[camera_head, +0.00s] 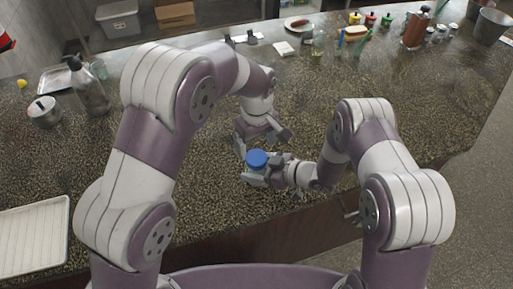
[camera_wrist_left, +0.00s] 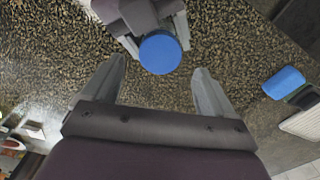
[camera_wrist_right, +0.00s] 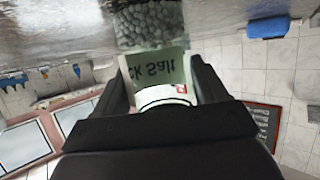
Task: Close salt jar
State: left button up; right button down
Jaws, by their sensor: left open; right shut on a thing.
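A round blue lid (camera_head: 256,158) shows at the jar's top in the head view, and as a blue disc (camera_wrist_left: 160,52) in the left wrist view. Whether it sits fully down cannot be told. My left gripper (camera_head: 262,140) is open and empty, just beyond the lid, apart from it. In the left wrist view the disc lies ahead of its fingers.
The speckled counter (camera_head: 340,215) is clear around the grippers. A white tray (camera_head: 35,235) lies at left front. A metal pot (camera_head: 44,111) and a pump bottle (camera_head: 88,90) stand at left. Bottles, a plate (camera_head: 297,23) and a bucket (camera_head: 490,26) stand along the back.

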aim_at(256, 157)
pick_arm(q)
jog(key=shift+c, duration=0.4)
jog(key=shift+r+n, duration=0.8)
jog(key=shift+r, duration=0.85)
jog(key=shift+f, duration=4.05)
jog(key=c, duration=1.1)
jog(key=shift+o, duration=0.2)
jog(key=m, duration=0.3)
jog(key=shift+m, duration=0.3)
